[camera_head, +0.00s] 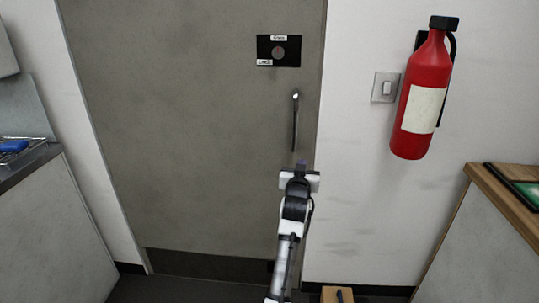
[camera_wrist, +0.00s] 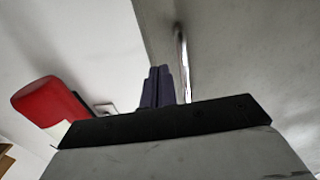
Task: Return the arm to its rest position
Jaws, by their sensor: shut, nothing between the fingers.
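My gripper (camera_head: 301,164) is at the end of my raised arm, in front of the grey door (camera_head: 190,130) and just below its handle (camera_head: 295,120) in the head view. In the wrist view, my gripper's dark fingers (camera_wrist: 157,87) are together with nothing between them. The metal handle (camera_wrist: 183,60) shows just right of the fingertips there. I cannot tell from these views whether the fingers touch the handle or the door. The door looks closed.
A red fire extinguisher (camera_head: 423,95) hangs on the white wall right of the door, beside a light switch (camera_head: 385,87). A counter (camera_head: 50,220) stands at the left and a wooden-topped one (camera_head: 490,190) at the right. A small wooden box (camera_head: 337,294) is on the floor.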

